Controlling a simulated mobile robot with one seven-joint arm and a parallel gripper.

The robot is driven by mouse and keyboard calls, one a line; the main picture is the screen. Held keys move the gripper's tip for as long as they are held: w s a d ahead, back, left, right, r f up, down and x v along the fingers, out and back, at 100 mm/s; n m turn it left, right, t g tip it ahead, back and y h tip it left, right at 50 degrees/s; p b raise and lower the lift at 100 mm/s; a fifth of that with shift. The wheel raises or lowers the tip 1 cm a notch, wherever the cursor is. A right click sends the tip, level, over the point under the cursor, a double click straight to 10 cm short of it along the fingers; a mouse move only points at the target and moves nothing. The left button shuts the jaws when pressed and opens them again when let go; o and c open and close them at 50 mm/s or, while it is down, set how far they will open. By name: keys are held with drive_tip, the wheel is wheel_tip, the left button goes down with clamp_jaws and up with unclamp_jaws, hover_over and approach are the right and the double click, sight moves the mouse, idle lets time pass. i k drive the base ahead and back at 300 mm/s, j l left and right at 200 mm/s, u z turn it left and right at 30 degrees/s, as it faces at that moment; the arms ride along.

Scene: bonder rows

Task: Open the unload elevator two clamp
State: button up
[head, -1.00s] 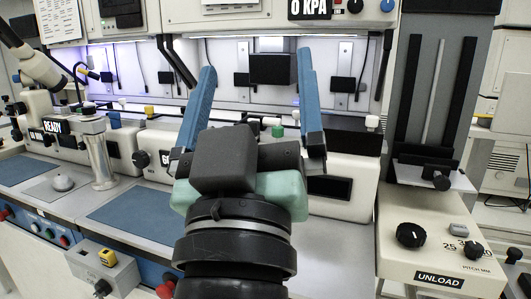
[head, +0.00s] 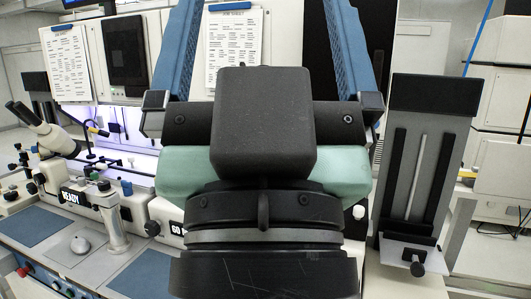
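An elevator (head: 424,150) stands at the right in the head view, a grey upright plate with black rails and a black top. Low on its front is a pale shelf (head: 390,249) with a black knob (head: 417,269), which may be the clamp; I cannot tell whether it is open or shut. No number or name shows on it now. My gripper (head: 265,8) is large in the middle, pointing up and away. Its blue fingers are wide apart with nothing visible between them; the tips run past the top edge. It is left of the elevator, not touching it.
Paper sheets (head: 68,65) hang behind. A dark panel (head: 372,25) is partly hidden behind the right finger. White equipment (head: 500,115) stands at the far right.

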sight(418, 257)
drive_tip(key=i+l, duration=0.3)
drive_tip(key=l, duration=0.15)
drive_tip(key=i+l+z, duration=0.15)
drive_tip(key=i+l, duration=0.2)
